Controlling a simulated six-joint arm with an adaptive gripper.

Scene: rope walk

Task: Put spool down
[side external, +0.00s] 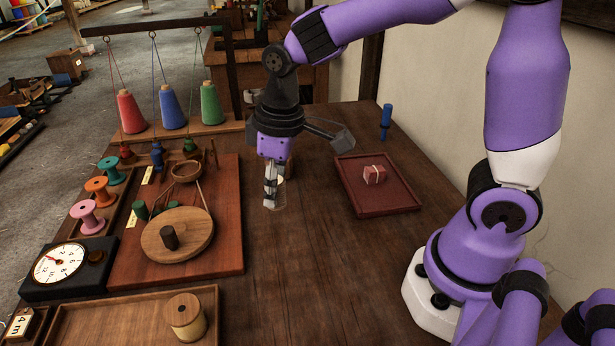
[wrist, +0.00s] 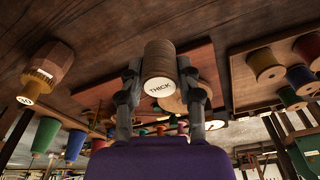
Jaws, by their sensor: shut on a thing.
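My gripper (side external: 271,196) points down over the bare table, between the large reddish board and the small red tray. In the wrist view my gripper (wrist: 160,92) is shut on a brown wound spool (wrist: 160,58), with a finger on each side. The spool's near end carries a round white label reading "THICK". In the side view the fingers hide most of the held spool, and I cannot tell its exact height above the table. A gold-thread spool (side external: 186,316) stands upright in the wooden tray (side external: 95,318) at the front left.
The reddish board (side external: 225,245) holds a round wooden disc (side external: 170,242) with a peg. Several coloured spools (side external: 95,215) stand at left, beside a dial (side external: 65,262). Coloured cones (side external: 172,107) stand behind. The red tray (side external: 400,192) holds a pinkish block (side external: 374,174). The table's front middle is clear.

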